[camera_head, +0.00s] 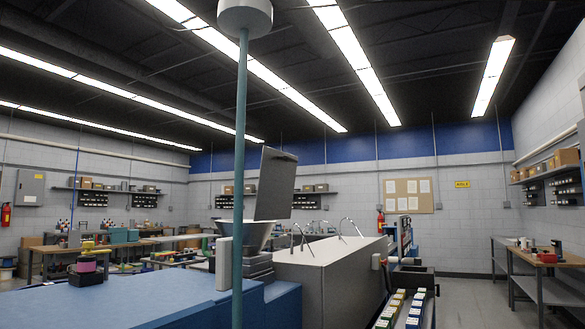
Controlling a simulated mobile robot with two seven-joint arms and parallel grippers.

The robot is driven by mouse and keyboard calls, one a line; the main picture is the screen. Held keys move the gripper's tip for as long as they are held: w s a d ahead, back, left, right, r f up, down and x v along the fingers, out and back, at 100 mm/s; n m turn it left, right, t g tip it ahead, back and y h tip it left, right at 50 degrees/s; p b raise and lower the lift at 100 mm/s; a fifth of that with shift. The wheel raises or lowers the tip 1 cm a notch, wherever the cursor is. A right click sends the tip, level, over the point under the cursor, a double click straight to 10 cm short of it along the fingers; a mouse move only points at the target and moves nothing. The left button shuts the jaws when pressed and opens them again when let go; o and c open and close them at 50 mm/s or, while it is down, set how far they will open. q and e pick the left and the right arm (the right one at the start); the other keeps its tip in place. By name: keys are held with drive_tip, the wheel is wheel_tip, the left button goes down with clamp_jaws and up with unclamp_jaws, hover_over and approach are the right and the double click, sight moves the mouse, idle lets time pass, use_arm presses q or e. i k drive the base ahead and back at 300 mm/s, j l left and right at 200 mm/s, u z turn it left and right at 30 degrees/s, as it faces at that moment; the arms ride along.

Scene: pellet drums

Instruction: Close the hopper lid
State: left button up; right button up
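The hopper lid (275,187) is a flat grey panel. It stands raised and slightly tilted, so the hopper is open. The hopper (250,238) below it is a pale funnel on a dark stepped base (259,266), beside the blue machine. A teal pole crosses in front of the hopper's left part and hides some of it. Neither of my grippers shows in the head view.
A white-topped grey cabinet (325,255) stands right of the hopper. The teal pole (239,170) rises in front. Workbenches (545,287) line the right; floor (465,290) shows between.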

sight(277, 178)
drive_tip(key=i+l+u, duration=0.1)
drive_tip(key=u, duration=0.7)
drive_tip(key=i+l+u, duration=0.15)
drive_tip(key=l+u, duration=0.2)
drive_tip(key=i+l+u, duration=0.15)
drive_tip(key=l+u, duration=0.2)
drive_tip(key=i+l+u, duration=0.1)
drive_tip(key=l+u, duration=0.15)
drive_tip(key=l, duration=0.7)
drive_tip(key=i+l+u, duration=0.1)
drive_tip(key=l, duration=0.85)
